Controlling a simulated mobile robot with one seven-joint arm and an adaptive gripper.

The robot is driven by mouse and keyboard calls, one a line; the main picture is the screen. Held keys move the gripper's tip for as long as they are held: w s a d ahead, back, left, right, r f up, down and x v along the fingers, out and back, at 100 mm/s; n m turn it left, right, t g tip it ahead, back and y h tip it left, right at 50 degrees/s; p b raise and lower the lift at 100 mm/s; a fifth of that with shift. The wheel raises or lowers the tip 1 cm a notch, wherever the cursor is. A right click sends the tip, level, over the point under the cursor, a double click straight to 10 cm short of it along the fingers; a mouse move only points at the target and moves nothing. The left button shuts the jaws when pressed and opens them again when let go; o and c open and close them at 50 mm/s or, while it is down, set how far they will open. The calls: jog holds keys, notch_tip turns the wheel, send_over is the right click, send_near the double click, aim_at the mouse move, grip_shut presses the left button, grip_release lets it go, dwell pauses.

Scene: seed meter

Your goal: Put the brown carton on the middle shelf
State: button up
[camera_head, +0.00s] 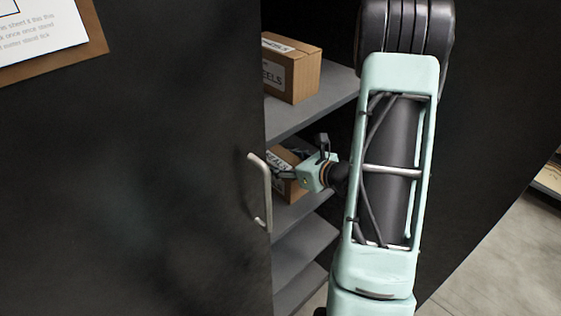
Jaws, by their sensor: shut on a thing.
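A brown carton (292,189) with a white label partly reading "EALS" is inside the dark cabinet, at the level of the shelf below the upper one. My gripper (284,174) reaches in from the right and is shut on this carton. The gripper and the door edge hide parts of the carton. The middle shelf (300,208) is a grey board just under it. I cannot tell whether the carton's underside touches the board.
Another brown carton (292,72), labelled "EELS", stands on the upper shelf (312,106) above my gripper. More grey shelves (305,246) lie below. A dark door panel (165,170) with a pale handle (262,192) borders the opening on the left. My arm covers the opening's right side.

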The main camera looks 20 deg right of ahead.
jog(key=o, duration=1.6)
jog(key=shift+o, duration=0.2)
jog(key=shift+s+d+r, duration=0.1)
jog(key=shift+s+r, duration=0.05)
jog(key=shift+s, duration=0.05)
jog(key=v, duration=1.1)
jog(key=shift+s+p, duration=0.25)
jog(key=shift+p, duration=0.1)
jog(key=shift+d, duration=0.1)
